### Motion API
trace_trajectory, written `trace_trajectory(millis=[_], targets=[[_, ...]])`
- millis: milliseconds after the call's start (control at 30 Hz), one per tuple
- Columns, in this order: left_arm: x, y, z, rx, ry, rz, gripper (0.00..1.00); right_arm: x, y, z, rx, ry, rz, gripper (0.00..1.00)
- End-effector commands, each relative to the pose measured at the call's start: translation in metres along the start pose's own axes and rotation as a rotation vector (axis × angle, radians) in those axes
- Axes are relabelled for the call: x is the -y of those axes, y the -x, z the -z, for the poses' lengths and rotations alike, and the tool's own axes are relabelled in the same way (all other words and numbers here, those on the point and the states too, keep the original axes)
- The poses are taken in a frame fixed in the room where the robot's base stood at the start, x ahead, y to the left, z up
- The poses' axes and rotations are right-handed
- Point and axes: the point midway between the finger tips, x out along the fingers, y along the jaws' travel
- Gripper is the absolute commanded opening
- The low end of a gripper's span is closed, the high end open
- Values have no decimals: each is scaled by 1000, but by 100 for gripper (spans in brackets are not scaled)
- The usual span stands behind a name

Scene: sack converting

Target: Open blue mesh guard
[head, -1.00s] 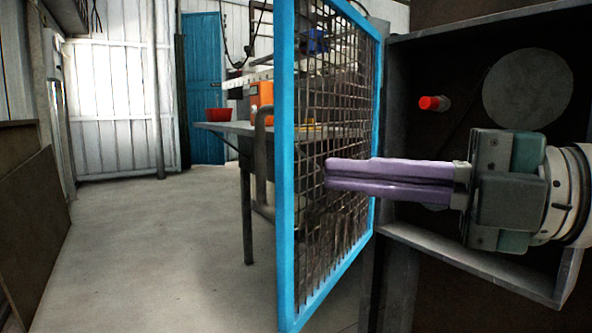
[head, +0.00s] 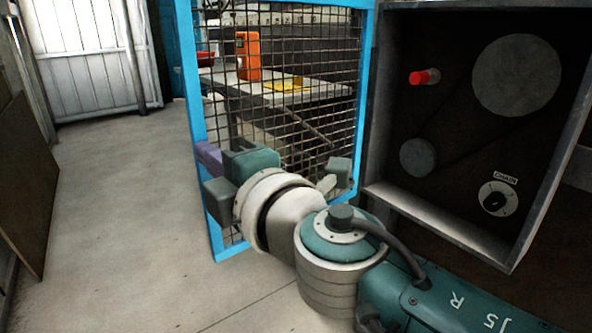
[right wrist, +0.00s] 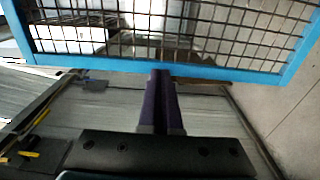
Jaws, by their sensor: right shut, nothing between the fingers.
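The blue mesh guard (head: 366,80) stands swung out to the left of the dark machine box, its wire mesh seen nearly face-on in the head view. My right gripper (head: 208,156) is at the guard's free left edge, its purple fingers mostly hidden behind its own body. In the right wrist view the shut purple fingers (right wrist: 161,76) reach the blue frame bar (right wrist: 120,64), with nothing between them. I cannot tell whether they touch the bar. My right arm crosses in front of the guard's lower part. My left gripper is not in view.
The open box (head: 470,140) holds a red button (head: 424,77), grey discs and a dial (head: 497,200). A table (head: 290,95) with an orange object (head: 248,57) stands behind the mesh. Bare floor (head: 120,220) lies left; a brown panel (head: 25,180) leans at far left.

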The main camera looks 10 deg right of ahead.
Motion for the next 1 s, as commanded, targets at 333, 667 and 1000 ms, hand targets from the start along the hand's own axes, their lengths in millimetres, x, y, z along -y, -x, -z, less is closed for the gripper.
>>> trace_trajectory(millis=[333,667,1000], targets=[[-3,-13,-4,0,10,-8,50,2,-26,4,79,-1,5,0],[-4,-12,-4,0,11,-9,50,1,-27,4,82,-1,5,0],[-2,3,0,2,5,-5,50,-2,-4,6,82,-2,7,0]])
